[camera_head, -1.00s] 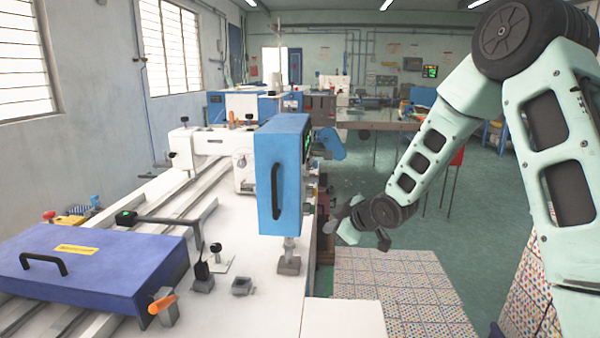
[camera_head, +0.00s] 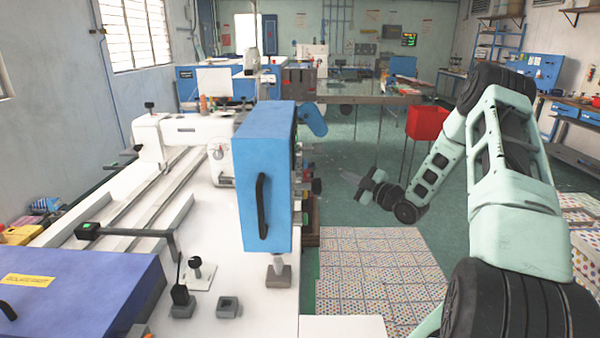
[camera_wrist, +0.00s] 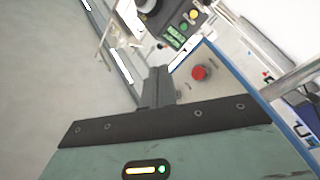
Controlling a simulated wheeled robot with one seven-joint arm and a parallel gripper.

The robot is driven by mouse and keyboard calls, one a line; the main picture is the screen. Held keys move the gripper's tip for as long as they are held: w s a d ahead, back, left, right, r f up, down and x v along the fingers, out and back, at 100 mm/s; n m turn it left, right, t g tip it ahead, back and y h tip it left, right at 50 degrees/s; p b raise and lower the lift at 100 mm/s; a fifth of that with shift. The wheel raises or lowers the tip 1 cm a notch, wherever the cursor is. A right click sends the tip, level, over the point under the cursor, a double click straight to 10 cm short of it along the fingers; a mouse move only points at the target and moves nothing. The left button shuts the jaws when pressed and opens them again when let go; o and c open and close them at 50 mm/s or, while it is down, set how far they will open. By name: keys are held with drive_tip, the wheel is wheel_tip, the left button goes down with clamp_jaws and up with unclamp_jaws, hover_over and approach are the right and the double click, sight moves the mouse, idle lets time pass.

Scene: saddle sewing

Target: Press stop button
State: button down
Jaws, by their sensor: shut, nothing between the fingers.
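A round red button (camera_wrist: 199,73) sits on a pale panel in the wrist view, right of my fingertips and apart from them. A dark control box (camera_wrist: 176,34) with green labels, a yellow button and a smaller red button is above it. I cannot read which button is marked stop. My gripper (camera_wrist: 157,80) is shut and empty. In the head view my gripper (camera_head: 368,184) hangs in the air right of the blue machine housing (camera_head: 264,178). The buttons cannot be made out in the head view.
A white machine bed (camera_head: 215,235) with rails and a dark blue case (camera_head: 95,290) fill the left. Open green floor lies beyond.

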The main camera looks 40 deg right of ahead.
sight(305, 175)
drive_tip(key=shift+a, duration=0.1)
drive_tip(key=w+a, duration=0.5)
drive_tip(key=a, duration=0.2)
drive_tip(key=shift+w, duration=0.15)
idle(2.2)
drive_tip(key=shift+w+a, duration=0.3)
drive_tip(key=shift+w+a+b, duration=0.3)
drive_tip(key=shift+a+b, duration=0.1)
drive_tip(key=shift+b, duration=0.1)
idle(0.8)
drive_tip(key=shift+s+d, duration=0.1)
drive_tip(key=shift+s+d+b, duration=0.3)
drive_tip(key=shift+s+d, duration=0.2)
drive_tip(key=shift+d, duration=0.15)
drive_tip(key=shift+d, duration=0.1)
